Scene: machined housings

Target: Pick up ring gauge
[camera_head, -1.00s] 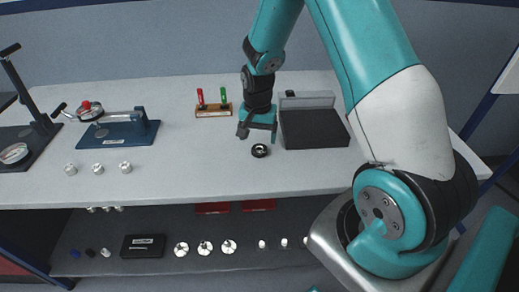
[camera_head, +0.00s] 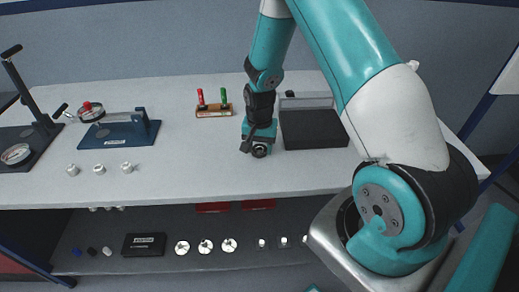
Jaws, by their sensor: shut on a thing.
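The ring gauge (camera_head: 260,151) is a small black ring with a lighter centre near the front of the grey worktop. My gripper (camera_head: 256,146) is down at the ring gauge, with its jaws shut on it. The gripper partly hides the ring. I cannot tell whether the ring touches the worktop.
A black box with a raised back (camera_head: 314,129) stands just right of my gripper. A wooden holder with red and green handles (camera_head: 214,110) stands behind left. A blue fixture (camera_head: 118,134) and several small silver parts (camera_head: 99,169) are further left. The worktop between is clear.

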